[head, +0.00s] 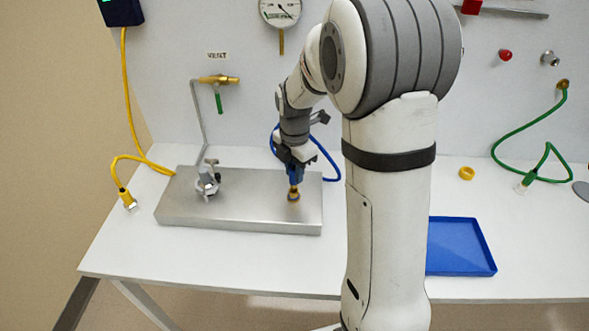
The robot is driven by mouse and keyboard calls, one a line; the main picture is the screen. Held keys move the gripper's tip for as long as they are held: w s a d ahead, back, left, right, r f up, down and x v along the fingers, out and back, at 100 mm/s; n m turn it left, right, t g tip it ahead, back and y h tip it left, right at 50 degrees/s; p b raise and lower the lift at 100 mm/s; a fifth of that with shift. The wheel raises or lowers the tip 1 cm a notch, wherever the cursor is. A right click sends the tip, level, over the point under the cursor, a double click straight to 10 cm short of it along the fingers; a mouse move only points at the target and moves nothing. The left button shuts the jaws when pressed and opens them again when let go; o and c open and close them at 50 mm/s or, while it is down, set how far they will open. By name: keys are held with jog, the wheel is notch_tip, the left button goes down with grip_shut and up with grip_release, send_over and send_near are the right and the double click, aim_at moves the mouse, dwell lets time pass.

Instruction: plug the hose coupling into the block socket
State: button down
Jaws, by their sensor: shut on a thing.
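The metal block (240,219) lies flat on the white bench. My gripper (295,164) points down over the block's right part and is shut on the blue hose coupling (295,175). The coupling is upright, and its blue hose (330,165) curves away behind my gripper on both sides. A brass-coloured ring (293,195) shows right below the coupling, at the block's top, where the socket appears to be. I cannot tell from this view whether the coupling is in the socket or just above it.
A valve fitting (207,182) with a grey pipe stands on the block's left part. A yellow hose (130,158) ends on the bench at left. A blue tray (458,247), a yellow ring (467,173) and a green hose (528,178) are at right.

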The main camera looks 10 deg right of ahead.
jog(key=shift+f+b, duration=0.9)
jog(key=shift+f, duration=0.4)
jog(key=c, duration=1.1)
grip_release()
jog(key=shift+c, duration=0.2)
jog(key=shift+r, duration=0.1)
notch_tip(320, 180, up, 7)
jog(key=shift+r, duration=0.35)
jog(key=shift+s, duration=0.15)
jog(key=s+r+m+t, duration=0.3)
jog(key=s+m, duration=1.8)
jog(key=m, duration=0.2)
jog(key=shift+d, duration=0.3)
